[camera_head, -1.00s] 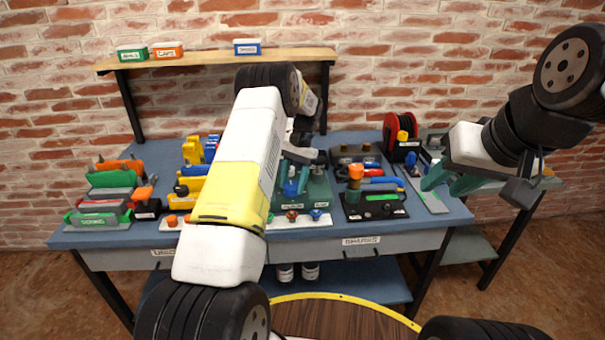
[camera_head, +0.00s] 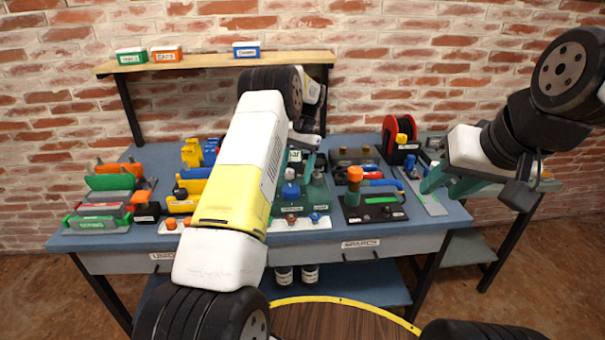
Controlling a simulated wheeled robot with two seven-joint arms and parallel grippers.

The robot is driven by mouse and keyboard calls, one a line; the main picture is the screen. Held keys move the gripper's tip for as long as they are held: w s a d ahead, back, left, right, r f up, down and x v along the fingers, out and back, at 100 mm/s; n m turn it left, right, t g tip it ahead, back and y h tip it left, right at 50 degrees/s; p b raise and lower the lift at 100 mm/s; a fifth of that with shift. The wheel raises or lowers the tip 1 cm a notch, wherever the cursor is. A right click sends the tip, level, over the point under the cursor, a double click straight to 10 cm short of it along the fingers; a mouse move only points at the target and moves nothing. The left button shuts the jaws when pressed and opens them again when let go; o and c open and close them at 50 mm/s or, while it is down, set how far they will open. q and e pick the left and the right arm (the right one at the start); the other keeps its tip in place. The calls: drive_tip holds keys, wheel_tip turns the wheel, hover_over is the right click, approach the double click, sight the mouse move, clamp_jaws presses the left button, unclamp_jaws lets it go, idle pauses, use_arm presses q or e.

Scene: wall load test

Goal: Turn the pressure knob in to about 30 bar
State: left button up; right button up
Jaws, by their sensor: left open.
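A green pump-like unit (camera_head: 316,193) with a blue knob (camera_head: 290,190) stands at the middle of the bench, partly hidden by my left arm. Its labels are too small to read, so I cannot tell for sure that this is the pressure knob. My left gripper (camera_head: 301,166) is open, pointing down above and behind the blue knob, apart from it as far as I can see. Part of it is hidden by my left forearm. My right gripper (camera_head: 446,186) is open and empty above the right end of the bench.
A white strip with small red and blue knobs (camera_head: 314,217) lies in front of the unit. A black board with an orange-topped post (camera_head: 355,175) stands to the right, with a red hose reel (camera_head: 399,130) behind it. Green and orange holders (camera_head: 110,182) fill the bench's left end.

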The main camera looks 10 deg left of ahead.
use_arm(q)
drive_tip(key=v, duration=0.2)
drive_tip(key=shift+w+r, duration=0.1)
drive_tip(key=shift+r, duration=0.2)
idle(0.4)
